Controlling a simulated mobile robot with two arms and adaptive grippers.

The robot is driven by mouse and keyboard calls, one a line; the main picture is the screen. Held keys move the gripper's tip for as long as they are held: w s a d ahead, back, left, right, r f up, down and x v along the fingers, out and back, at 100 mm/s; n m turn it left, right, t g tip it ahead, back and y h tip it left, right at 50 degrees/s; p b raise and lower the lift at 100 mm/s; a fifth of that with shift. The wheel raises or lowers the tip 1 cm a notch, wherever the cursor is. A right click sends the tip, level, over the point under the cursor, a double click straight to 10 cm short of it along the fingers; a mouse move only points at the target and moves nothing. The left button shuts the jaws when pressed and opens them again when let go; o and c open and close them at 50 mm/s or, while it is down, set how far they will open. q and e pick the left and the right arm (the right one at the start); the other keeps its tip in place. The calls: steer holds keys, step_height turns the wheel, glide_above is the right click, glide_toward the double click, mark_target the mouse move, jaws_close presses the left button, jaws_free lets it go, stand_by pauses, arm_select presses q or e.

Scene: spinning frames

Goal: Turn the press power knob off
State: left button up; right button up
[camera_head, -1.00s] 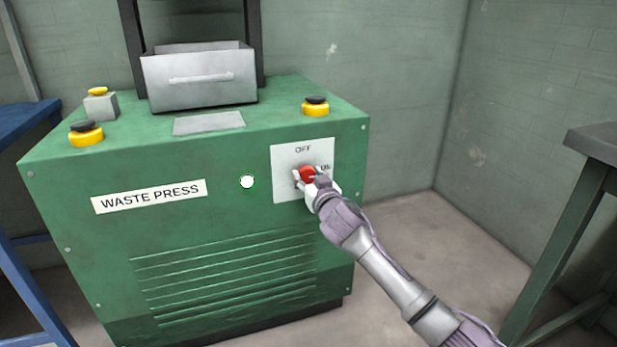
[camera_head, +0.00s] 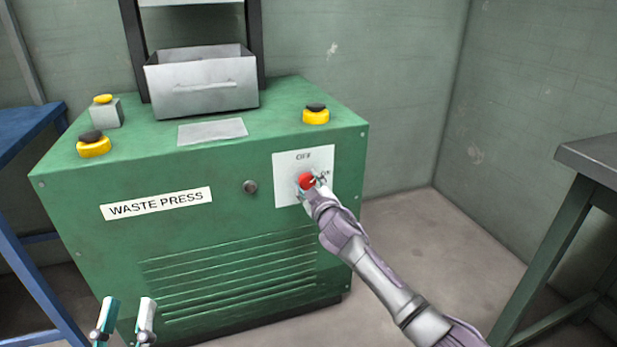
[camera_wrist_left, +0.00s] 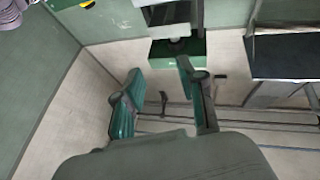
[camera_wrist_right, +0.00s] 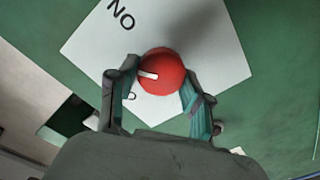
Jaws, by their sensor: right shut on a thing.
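The red round power knob (camera_head: 306,180) sits on a white plate (camera_head: 289,161) on the front of the green waste press (camera_head: 225,215). The plate has OFF at the top and ON at the right. My right gripper (camera_head: 309,187) is at the knob; in the right wrist view its fingers (camera_wrist_right: 158,78) are shut around the red knob (camera_wrist_right: 168,66). There the knob's white mark points left, between the ON lettering and a partly hidden letter. My left gripper (camera_head: 127,304) is open and empty, low in front of the press; its fingers (camera_wrist_left: 160,72) are spread in the left wrist view.
A round lamp (camera_head: 250,186) left of the plate is dark. Yellow-and-black buttons (camera_head: 94,146) and a grey metal bin (camera_head: 203,84) are on top of the press. A blue bench (camera_head: 28,130) stands left, a grey table (camera_head: 590,155) right. Floor between press and table is clear.

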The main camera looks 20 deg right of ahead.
steer(key=n+p, duration=0.1)
steer(key=n, duration=0.2)
steer(key=shift+a+n+p, duration=0.1)
steer(key=shift+n+p, duration=0.2)
steer(key=shift+n, duration=0.1)
steer(key=n+p, duration=0.1)
steer(key=n, duration=0.3)
steer(key=shift+f, duration=0.2)
arm_select(q)
step_height(320, 180, down, 15)
steer(key=s+a+g+y, duration=0.1)
steer(key=a+g+y, duration=0.1)
steer(key=g, duration=0.7)
steer(key=shift+s+a+r+g+y+p, duration=0.15)
steer(key=shift+s+a+g+y+p, duration=0.2)
steer(key=shift+y, duration=0.45)
arm_select(e)
steer(key=shift+f+n, duration=0.1)
steer(key=shift+n, duration=1.5)
arm_select(q)
steer(key=shift+s, duration=0.1)
arm_select(e)
steer(key=o, duration=1.1)
steer(key=shift+s, duration=0.1)
steer(key=s, duration=1.2)
